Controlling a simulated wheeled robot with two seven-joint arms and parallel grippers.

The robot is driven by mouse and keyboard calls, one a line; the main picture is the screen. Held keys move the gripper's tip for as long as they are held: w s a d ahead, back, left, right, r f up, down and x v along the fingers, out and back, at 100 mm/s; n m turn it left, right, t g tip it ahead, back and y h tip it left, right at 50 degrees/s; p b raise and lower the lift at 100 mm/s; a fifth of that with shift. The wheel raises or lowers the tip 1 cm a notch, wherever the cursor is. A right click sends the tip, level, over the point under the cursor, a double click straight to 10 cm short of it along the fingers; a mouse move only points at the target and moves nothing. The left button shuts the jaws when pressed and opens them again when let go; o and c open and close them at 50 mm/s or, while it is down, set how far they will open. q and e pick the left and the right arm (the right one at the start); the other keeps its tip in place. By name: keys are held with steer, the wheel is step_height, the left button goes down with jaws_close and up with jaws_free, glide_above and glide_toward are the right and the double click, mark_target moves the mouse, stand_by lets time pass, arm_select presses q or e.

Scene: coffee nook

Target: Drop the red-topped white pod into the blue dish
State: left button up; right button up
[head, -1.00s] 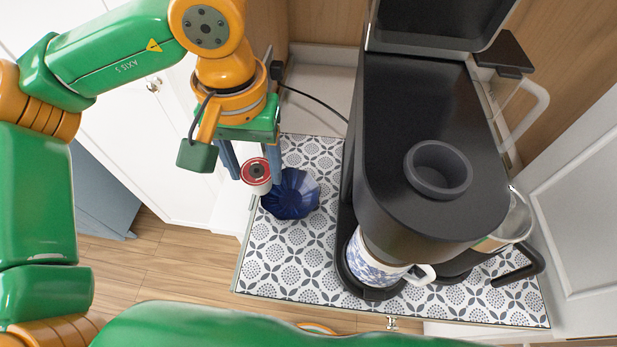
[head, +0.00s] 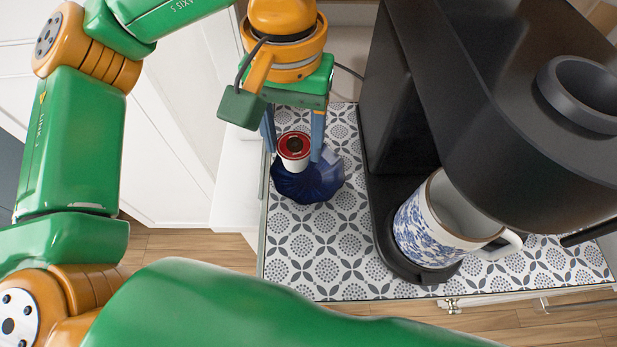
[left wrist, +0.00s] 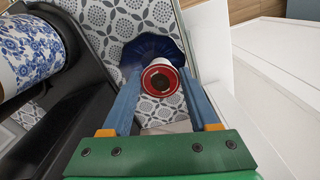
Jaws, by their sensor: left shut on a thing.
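The white pod with a red top (head: 294,148) is held upright between the blue fingers of my left gripper (head: 293,146). The pod also shows in the left wrist view (left wrist: 160,80) between the fingertips (left wrist: 161,82), its red lid facing the camera. The dark blue fluted dish (head: 322,183) stands on the patterned mat under the pod. In the head view the pod overlaps the dish's far left part; in the left wrist view it covers the near rim of the dish (left wrist: 148,46). The exact height above the dish is hard to tell. My right gripper is out of view.
A black coffee machine (head: 395,110) stands right of the dish, with a blue-and-white mug (head: 422,235) on its base. The patterned mat (head: 325,255) is clear in front of the dish. The counter edge is close on the left.

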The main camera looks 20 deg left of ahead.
arm_select(q)
steer(key=shift+r, duration=0.1)
steer(key=o, duration=1.3)
steer(key=shift+s+d, duration=0.1)
steer(key=shift+d, duration=0.05)
steer(key=shift+o, duration=0.4)
step_height(320, 180, up, 7)
steer(key=shift+r+p, duration=0.15)
steer(key=shift+p, duration=0.75)
